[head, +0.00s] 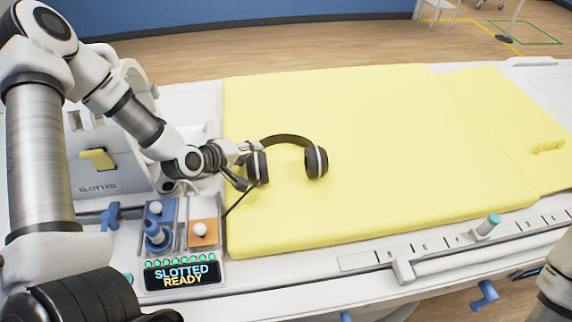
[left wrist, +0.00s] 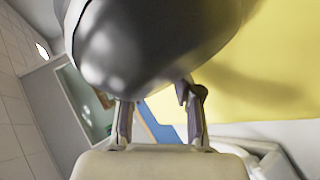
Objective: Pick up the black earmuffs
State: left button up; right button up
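The black earmuffs (head: 287,140), an over-ear headset with a dark band and two grey-black cups, rest on the yellow pad. My left gripper (head: 246,167) is at their left cup (head: 257,168), with its fingers spread apart. In the left wrist view a large dark grey cup (left wrist: 150,50) fills the top, just past the fingers of my left gripper (left wrist: 158,105). The cup hides part of the fingertips, so contact cannot be told. The right cup (head: 316,162) is clear of the gripper. My right gripper is out of view.
The yellow pad (head: 400,150) is mostly bare to the right. A control panel with a "SLOTTED READY" display (head: 181,274), a blue knob (head: 157,235) and an orange block (head: 202,232) sits below my left arm. A ruled rail (head: 430,252) runs along the front edge.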

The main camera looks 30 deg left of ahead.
pick_arm(q)
grip_shut()
